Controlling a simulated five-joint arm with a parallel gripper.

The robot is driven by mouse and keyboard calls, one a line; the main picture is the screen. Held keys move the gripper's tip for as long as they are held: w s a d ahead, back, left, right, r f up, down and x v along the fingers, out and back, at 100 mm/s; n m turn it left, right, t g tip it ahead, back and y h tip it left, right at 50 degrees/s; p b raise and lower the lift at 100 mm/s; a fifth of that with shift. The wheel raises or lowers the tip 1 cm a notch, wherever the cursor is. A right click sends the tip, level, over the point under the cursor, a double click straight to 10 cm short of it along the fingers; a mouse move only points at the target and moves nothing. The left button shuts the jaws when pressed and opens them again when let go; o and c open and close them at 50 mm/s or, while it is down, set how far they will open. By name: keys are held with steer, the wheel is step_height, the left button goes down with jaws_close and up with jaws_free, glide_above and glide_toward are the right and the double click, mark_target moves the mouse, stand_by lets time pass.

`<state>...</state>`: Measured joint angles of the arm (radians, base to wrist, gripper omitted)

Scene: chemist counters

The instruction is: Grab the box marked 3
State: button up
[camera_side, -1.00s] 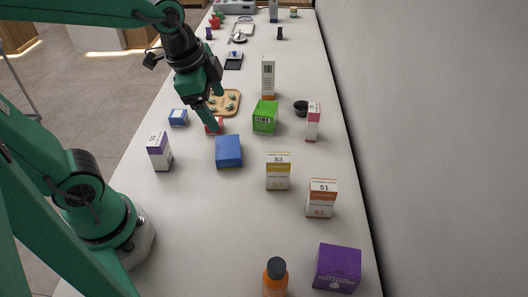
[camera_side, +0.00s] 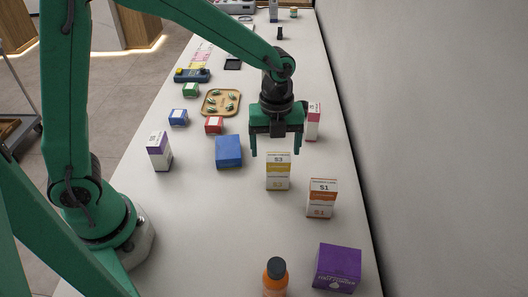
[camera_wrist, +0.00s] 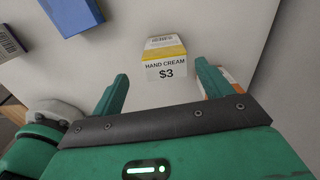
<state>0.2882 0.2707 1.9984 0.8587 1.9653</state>
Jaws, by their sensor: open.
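The box marked $3 (camera_side: 278,172), white and yellow, stands upright on the counter right of centre in the side view. In the wrist view its label reads "HAND CREAM $3" (camera_wrist: 165,62). My gripper (camera_side: 276,149) is open and points down, with its fingertips spread on either side of the box's upper end in the side view. In the wrist view the box shows ahead in the gap between the open fingers (camera_wrist: 161,80). Nothing is held, and I cannot tell that either finger touches the box.
A white and orange box marked $1 (camera_side: 321,198) stands close to the right. A blue box (camera_side: 228,151) lies to the left. A purple box (camera_side: 337,267) and an orange bottle (camera_side: 275,279) are nearer the camera. A pink and white box (camera_side: 314,121) stands behind.

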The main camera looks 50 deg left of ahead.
mark_target(278, 157)
steer(key=shift+w+d+f+m, duration=0.2)
steer(key=shift+d+f+m, duration=0.05)
steer(key=shift+f+m, duration=0.2)
steer(key=shift+f, duration=1.3)
steer(key=shift+f, duration=2.6)
steer(key=c, duration=1.1)
steer(key=shift+r, duration=0.15)
